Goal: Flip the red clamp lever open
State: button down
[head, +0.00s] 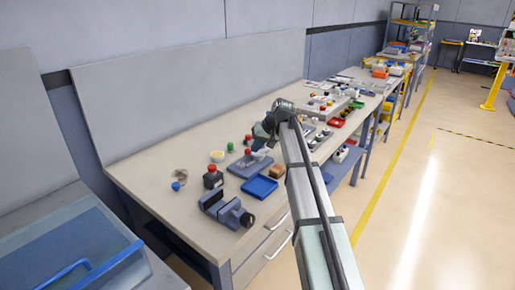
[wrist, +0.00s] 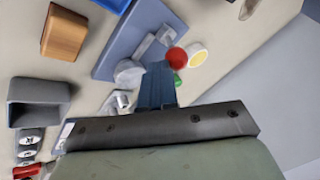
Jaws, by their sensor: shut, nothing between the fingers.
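The red clamp lever shows in the wrist view as a grey arm ending in a round red knob (wrist: 177,57). It sits over a blue-grey base plate (wrist: 112,52) with a round light-grey part beside it. My gripper (wrist: 157,72) is shut and empty. Its fingertips appear just beside the knob and overlap part of the grey fixture; whether they touch it I cannot tell. In the head view the base plate (head: 240,168) lies on the bench, with my gripper (head: 262,150) over its far side, small and partly hidden by the arm.
Near the plate are a blue tray (head: 259,187), a wooden block (head: 277,172), a dark red-capped bottle (head: 212,177) and a yellow-topped round container (head: 217,156). A vise-like grey device (head: 226,210) stands near the bench's front edge. The bench's left end is mostly clear.

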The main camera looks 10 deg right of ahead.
jog(key=w+a+r+g+h, duration=0.1)
jog(key=w+a+r, duration=0.1)
jog(key=w+a, duration=0.2)
jog(key=shift+w+a, duration=0.4)
jog(key=shift+r, duration=0.2)
jog(key=shift+r, duration=0.7)
dwell(0.3)
notch_tip(320, 180, up, 12)
jog(key=w+d, duration=0.2)
jog(key=shift+w, duration=0.35)
